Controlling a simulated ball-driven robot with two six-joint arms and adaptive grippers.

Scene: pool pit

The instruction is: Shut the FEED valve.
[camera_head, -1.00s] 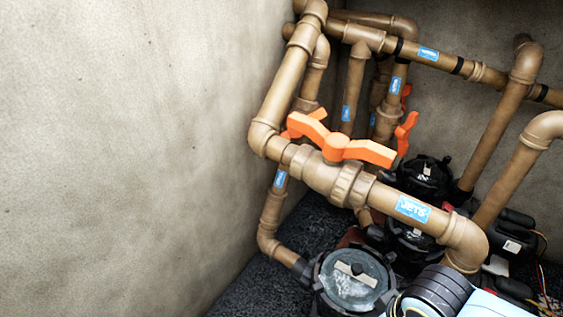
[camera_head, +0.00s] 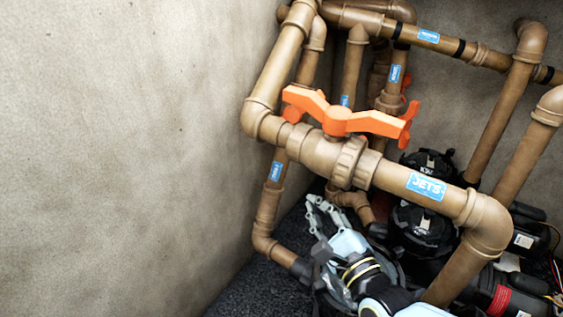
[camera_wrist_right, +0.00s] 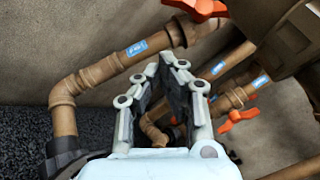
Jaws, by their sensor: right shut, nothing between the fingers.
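The nearest valve has a long orange handle (camera_head: 345,119) lying roughly along its brown pipe; the blue label (camera_head: 426,186) there reads JETS. A small blue label (camera_head: 276,171) sits on the vertical pipe at left, too small to read surely. A bit of orange (camera_head: 292,114) shows behind the JETS handle, mostly hidden. My right gripper (camera_head: 322,210) is shut and empty, below the JETS pipe and right of the left vertical pipe. In the wrist view, the right gripper (camera_wrist_right: 182,75) is near a labelled pipe (camera_wrist_right: 110,67) and an orange handle (camera_wrist_right: 196,8), touching neither visibly. My left gripper is out of view.
More brown pipes (camera_head: 500,120) crowd the back and right, with another orange handle (camera_head: 408,118) partly hidden behind the JETS one. Black pumps (camera_head: 425,228) stand on the dark floor beneath. A bare wall (camera_head: 120,150) fills the left.

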